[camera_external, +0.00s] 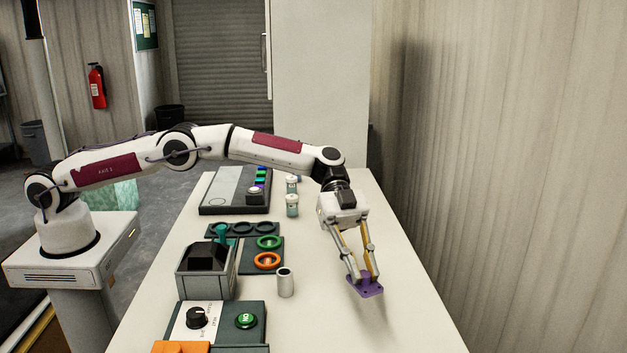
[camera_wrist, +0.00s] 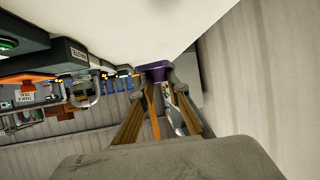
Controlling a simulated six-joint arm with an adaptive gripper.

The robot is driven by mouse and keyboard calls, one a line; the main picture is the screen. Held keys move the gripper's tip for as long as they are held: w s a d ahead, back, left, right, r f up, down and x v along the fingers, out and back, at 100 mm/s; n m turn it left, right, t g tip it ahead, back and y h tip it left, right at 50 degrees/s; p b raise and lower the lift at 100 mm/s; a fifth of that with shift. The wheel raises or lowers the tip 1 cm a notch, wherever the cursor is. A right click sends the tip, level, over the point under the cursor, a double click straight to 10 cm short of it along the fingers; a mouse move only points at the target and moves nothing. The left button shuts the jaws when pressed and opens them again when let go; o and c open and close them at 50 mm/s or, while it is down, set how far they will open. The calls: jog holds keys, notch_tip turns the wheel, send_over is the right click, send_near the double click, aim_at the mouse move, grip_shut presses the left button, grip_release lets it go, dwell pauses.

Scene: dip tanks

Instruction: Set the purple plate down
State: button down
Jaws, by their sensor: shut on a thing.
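The purple plate (camera_external: 369,287) is between the fingertips of my gripper (camera_external: 363,278), low over the right part of the white table. My gripper points down and is shut on the plate. I cannot tell whether the plate touches the table. In the wrist view, the purple plate (camera_wrist: 153,68) shows at the far end of the fingers, gripped between the tips (camera_wrist: 153,76). The fingertips hide part of it.
The white table (camera_external: 322,325) is clear around the plate. To its left stand a grey cylinder (camera_external: 285,283), a grey tank (camera_external: 207,280) with a black block, and a control box (camera_external: 222,322) with a dial and green button. Ring holders and small jars (camera_external: 292,205) stand farther back. A wall rises at the right.

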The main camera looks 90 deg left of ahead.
jog(key=shift+s+f, duration=0.3)
jog(key=shift+s, duration=0.35)
jog(key=shift+f, duration=0.1)
dwell(0.4)
send_over(352, 322)
jog(key=shift+f, duration=3.05)
jog(key=shift+f, duration=0.1)
jog(key=shift+f, duration=1.75)
jog(key=shift+f, duration=0.2)
jog(key=c, duration=2)
grip_release()
jog(key=shift+o, duration=0.2)
jog(key=shift+r, duration=0.15)
